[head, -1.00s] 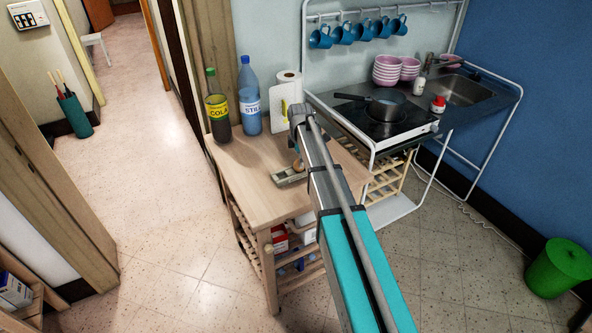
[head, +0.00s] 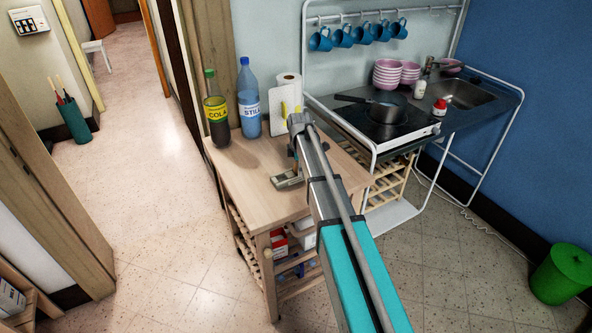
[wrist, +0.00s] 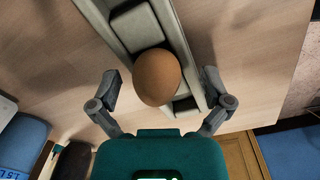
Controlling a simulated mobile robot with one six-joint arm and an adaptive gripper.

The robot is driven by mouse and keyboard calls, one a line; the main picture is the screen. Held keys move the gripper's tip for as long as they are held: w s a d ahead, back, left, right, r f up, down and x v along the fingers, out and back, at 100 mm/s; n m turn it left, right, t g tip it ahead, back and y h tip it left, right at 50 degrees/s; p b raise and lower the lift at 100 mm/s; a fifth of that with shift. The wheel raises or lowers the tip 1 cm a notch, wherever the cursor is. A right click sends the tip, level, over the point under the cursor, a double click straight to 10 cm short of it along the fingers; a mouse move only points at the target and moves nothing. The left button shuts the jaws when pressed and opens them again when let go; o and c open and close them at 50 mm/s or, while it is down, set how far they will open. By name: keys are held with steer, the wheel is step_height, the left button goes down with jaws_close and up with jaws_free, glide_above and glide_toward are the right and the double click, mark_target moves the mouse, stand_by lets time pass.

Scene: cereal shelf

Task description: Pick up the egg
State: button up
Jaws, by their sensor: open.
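The brown egg (wrist: 157,78) sits on a grey tray with raised blocks (wrist: 184,60) on the wooden trolley top, seen in the wrist view. My gripper (wrist: 161,85) is open, with one finger on each side of the egg and a clear gap at both sides. In the head view the tray (head: 284,182) shows to the left of my arm, near the middle of the trolley top. The egg is hidden there behind my arm and gripper.
A cola bottle (head: 217,115), a blue water bottle (head: 249,98) and a paper towel roll (head: 289,90) stand at the trolley's back. A stove with a pan (head: 386,108) is at right. The trolley top's front left (head: 250,200) is clear.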

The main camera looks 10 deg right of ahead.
steer(key=c, duration=1.2)
steer(key=shift+c, duration=0.2)
steer(key=shift+r, duration=0.1)
step_height(320, 180, up, 3)
steer(key=p, duration=0.2)
steer(key=shift+f+p, duration=0.2)
steer(key=shift+p, duration=0.2)
steer(key=s+r+p, duration=1)
steer(key=s, duration=0.4)
steer(key=shift+d, duration=0.35)
steer(key=shift+r, duration=0.1)
